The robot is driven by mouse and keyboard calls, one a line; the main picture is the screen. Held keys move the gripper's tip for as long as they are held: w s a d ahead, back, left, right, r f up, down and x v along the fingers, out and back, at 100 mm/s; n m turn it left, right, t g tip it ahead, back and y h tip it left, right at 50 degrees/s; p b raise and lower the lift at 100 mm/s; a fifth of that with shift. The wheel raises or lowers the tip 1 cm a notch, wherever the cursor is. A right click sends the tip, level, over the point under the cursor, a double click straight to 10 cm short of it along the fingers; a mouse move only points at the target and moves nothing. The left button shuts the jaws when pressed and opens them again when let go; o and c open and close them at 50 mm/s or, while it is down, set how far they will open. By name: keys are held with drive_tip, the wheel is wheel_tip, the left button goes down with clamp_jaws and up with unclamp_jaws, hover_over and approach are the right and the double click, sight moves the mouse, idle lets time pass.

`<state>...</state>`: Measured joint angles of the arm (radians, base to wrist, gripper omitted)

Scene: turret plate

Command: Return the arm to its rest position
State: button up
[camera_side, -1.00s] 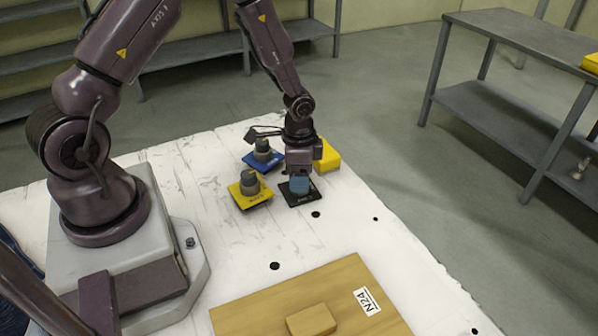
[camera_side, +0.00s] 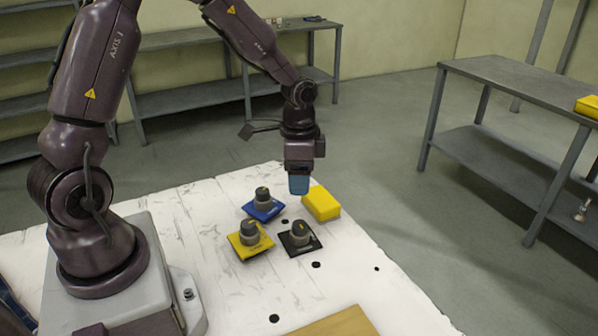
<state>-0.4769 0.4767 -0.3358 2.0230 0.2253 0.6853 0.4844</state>
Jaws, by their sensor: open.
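My gripper (camera_side: 299,185) hangs pointing down above the far end of the white table (camera_side: 200,265). Its blue fingers hold nothing that I can see, and they are clear of the parts below. Under and in front of it stand a black plate with a dark knob (camera_side: 300,240), a yellow plate with a dark knob (camera_side: 250,240) and a blue plate with a dark knob (camera_side: 263,205). The black plate lies flat on the table, apart from the fingers.
A yellow block (camera_side: 321,203) lies just right of and behind the plates. A wooden board (camera_side: 340,323) shows at the bottom edge. Grey benches (camera_side: 500,75) stand right and behind, off the table.

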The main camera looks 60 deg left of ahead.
drive_tip(key=shift+r, duration=0.35)
drive_tip(key=s+d+r+n+t, duration=0.2)
drive_tip(key=s+d+r, duration=0.1)
drive_tip(key=s+r, duration=0.5)
drive_tip(key=s+d+r+n+t, duration=0.3)
drive_tip(key=s+r, duration=0.5)
drive_tip(key=r, duration=0.2)
drive_tip(key=shift+d+r+n+t, duration=0.3)
drive_tip(key=shift+r, duration=0.05)
